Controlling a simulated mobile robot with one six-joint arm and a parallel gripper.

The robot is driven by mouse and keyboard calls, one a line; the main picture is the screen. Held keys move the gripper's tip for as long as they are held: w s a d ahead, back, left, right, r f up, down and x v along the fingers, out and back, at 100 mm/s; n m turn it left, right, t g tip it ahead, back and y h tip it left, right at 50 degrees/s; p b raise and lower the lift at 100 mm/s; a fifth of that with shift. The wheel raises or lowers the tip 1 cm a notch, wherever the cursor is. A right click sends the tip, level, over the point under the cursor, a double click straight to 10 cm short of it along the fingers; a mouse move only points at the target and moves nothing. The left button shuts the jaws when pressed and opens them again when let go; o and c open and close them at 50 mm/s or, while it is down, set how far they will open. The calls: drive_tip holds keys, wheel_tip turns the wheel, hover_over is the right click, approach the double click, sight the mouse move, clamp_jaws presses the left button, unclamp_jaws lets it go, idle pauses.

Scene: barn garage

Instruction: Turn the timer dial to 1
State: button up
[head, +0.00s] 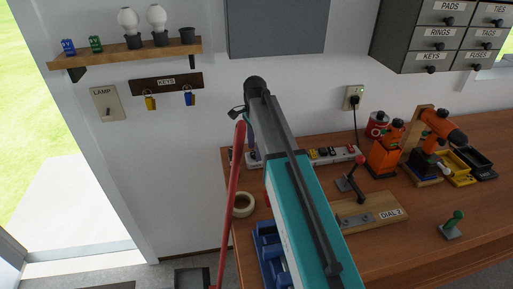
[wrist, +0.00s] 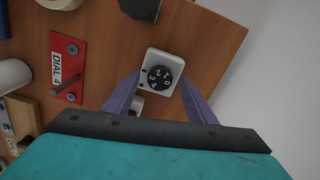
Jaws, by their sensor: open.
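The timer (wrist: 151,59) is a white box with a round black dial (wrist: 161,77) marked with white numerals, seen in the wrist view. The dial's numerals appear tilted, and I cannot tell which one it is set to. My gripper (wrist: 160,74) is open, with one purple finger on each side of the timer. I see no clear contact between the fingers and the dial. In the head view my gripper (head: 250,148) is over the left end of the bench, mostly behind my arm. The timer is hidden there.
A red plate labelled DIAL 4 (wrist: 67,68) lies left of the timer. A dark object (wrist: 141,8) is above it in the wrist view. A tape roll (head: 243,205) and a board labelled DIAL 2 (head: 372,211) are on the bench. Bare wood lies right of the timer.

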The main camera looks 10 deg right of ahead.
drive_tip(key=shift+f, duration=0.4)
drive_tip(key=c, duration=0.8)
drive_tip(key=shift+d, duration=0.35)
drive_tip(key=shift+c, duration=1.2)
drive_tip(key=shift+a, duration=0.25)
